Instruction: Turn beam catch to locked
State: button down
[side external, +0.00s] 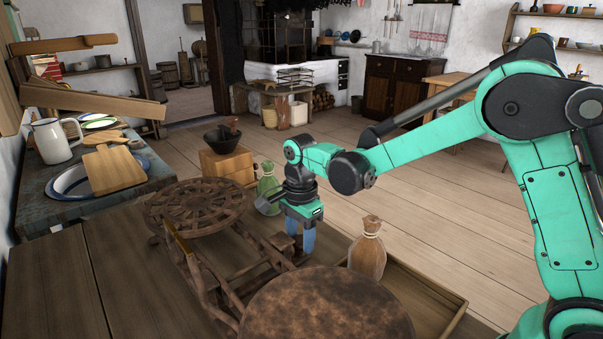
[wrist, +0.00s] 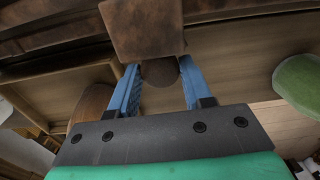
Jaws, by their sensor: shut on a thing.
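My gripper (side external: 302,246) points down beside a dark brown wooden frame (side external: 197,282) with a spoked wheel (side external: 199,205). Its blue fingers are closed on a small rounded brown knob, which I take to be the beam catch (wrist: 160,73). The wrist view shows the knob between the fingers (wrist: 159,66), just below a square brown block (wrist: 143,28). In the side view the fingers hide the knob, and a small brown block (side external: 282,241) shows just left of them. I cannot tell from the pictures which way the catch is turned.
A round brown disc (side external: 325,310) stands close in front of my gripper. A green bottle (side external: 268,184) and a wooden box (side external: 227,165) stand behind. The bench's left part is clear.

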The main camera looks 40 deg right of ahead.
aim_at(300, 239)
jog(key=n, duration=0.4)
jog(key=shift+c, duration=1.9)
grip_release()
jog(key=shift+r, duration=0.15)
jog(key=shift+r, duration=2.7)
